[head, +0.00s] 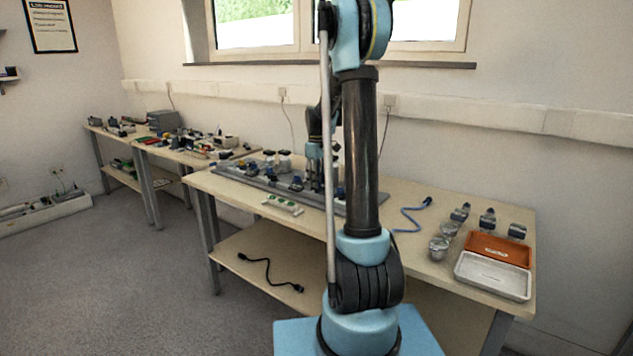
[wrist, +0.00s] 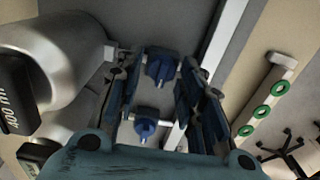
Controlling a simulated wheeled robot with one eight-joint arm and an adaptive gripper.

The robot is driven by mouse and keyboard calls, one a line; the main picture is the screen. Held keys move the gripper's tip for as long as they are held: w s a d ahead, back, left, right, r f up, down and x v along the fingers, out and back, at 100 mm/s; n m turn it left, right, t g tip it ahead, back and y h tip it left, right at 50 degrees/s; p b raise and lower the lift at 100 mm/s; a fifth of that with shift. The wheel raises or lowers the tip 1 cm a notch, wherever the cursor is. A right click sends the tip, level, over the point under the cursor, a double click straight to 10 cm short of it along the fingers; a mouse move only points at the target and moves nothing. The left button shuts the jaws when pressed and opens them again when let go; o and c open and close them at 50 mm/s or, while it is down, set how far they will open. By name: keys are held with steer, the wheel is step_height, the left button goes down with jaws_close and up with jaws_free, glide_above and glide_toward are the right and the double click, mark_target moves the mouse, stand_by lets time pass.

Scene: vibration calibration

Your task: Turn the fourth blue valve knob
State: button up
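A grey valve board (head: 272,186) lies along the table, with several blue knobs in a row. One blue knob (head: 297,183) shows just left of my gripper (head: 316,183), and another blue knob (head: 338,192) shows just right of it, partly behind my arm. In the wrist view my gripper (wrist: 162,88) is open, with its two dark blue fingers apart. One blue knob (wrist: 160,71) is between the fingers near their tips; I cannot tell whether they touch it. A second blue knob (wrist: 146,128) appears lower, between the finger bases. I cannot tell which knob is the fourth.
A strip with green rings (head: 282,205) lies in front of the board. It also shows in the wrist view (wrist: 264,96). A large silver cylinder (wrist: 62,62) stands close left of the fingers. A blue cable (head: 408,218), orange tray (head: 497,249) and white tray (head: 492,276) are at right.

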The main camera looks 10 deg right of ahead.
stand_by(0.3)
step_height(320, 180, up, 12)
stand_by(0.6)
steer(key=shift+s, duration=0.1)
steer(key=s+m, duration=0.2)
steer(key=s, duration=1.1)
steer(key=s+f+m, duration=0.2)
steer(key=s+f, duration=0.3)
steer(key=s, duration=0.4)
steer(key=s+f+m+t, duration=0.1)
steer(key=s+f, duration=0.4)
steer(key=s, duration=0.5)
steer(key=s+f+m+t, duration=0.1)
steer(key=s+f+m, duration=0.3)
steer(key=s, duration=0.6)
step_height(320, 180, down, 2)
steer(key=shift+f, duration=0.1)
